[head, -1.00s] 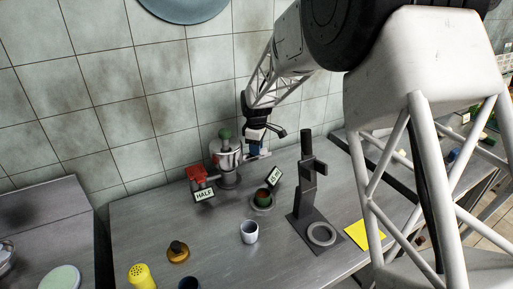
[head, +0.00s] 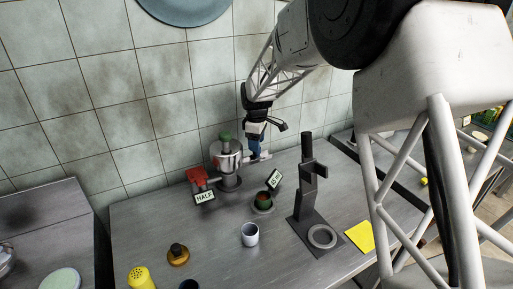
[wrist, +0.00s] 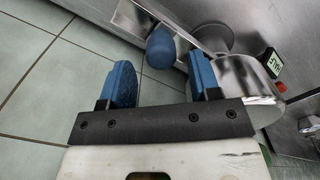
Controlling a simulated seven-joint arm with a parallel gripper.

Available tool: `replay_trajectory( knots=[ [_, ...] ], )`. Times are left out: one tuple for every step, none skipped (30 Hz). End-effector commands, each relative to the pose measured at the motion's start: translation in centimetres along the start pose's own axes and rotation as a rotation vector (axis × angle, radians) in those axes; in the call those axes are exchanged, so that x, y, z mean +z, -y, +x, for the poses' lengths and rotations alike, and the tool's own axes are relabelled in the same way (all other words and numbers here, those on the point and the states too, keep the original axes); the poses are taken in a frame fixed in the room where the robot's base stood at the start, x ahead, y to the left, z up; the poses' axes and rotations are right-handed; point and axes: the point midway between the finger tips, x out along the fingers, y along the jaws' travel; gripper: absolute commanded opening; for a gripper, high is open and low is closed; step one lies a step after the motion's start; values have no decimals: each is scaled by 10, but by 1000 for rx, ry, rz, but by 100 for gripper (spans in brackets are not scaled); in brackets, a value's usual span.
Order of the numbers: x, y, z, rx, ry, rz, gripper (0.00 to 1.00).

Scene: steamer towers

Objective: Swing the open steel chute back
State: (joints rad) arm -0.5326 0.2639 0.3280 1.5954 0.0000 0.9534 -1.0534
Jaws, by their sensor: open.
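A steel tower (head: 227,158) with a green knob on top stands near the wall. A short steel chute (head: 259,157) sticks out from its right side in the head view. My gripper (head: 255,150) hangs at the chute, pointing down. In the wrist view my gripper (wrist: 161,75) is open, with its two blue fingers apart. A blue ball knob (wrist: 160,48) on a steel bar (wrist: 181,17) lies ahead between the fingers. The steel cylinder of the tower (wrist: 238,88) is close beside the right finger.
A HALF sign (head: 205,198) and a red part (head: 197,177) stand left of the tower. A green-topped cup (head: 263,199), a second sign (head: 274,179), a white cup (head: 250,235) and a dark stand (head: 308,190) are in front and right. The tiled wall is close behind.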

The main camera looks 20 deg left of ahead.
Motion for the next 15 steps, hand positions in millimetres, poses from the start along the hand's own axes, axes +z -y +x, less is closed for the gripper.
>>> replay_trajectory(
  knots=[
    [0, 0, -7, 2, -1, 0, 57],
    [0, 0, -11, 2, -1, 0, 57],
    [0, 0, -16, 2, -1, 0, 57],
    [0, 0, -20, 1, -1, 0, 57],
    [0, 0, -23, 1, -1, 0, 57],
    [0, 0, -27, 1, 0, 0, 57],
    [0, 0, -30, 1, -1, 0, 57],
    [0, 0, -33, 1, -1, 0, 57],
    [0, 0, -36, 1, -1, 0, 57],
    [0, 0, -38, 1, -1, 0, 57],
    [0, 0, -40, 1, -1, 0, 57],
    [0, 0, -41, 1, 0, 0, 57],
    [0, 0, -42, 0, 0, 0, 57],
    [0, 0, -43, 0, 0, 0, 57],
    [0, 0, -43, 0, 0, 0, 57]
  ],
)
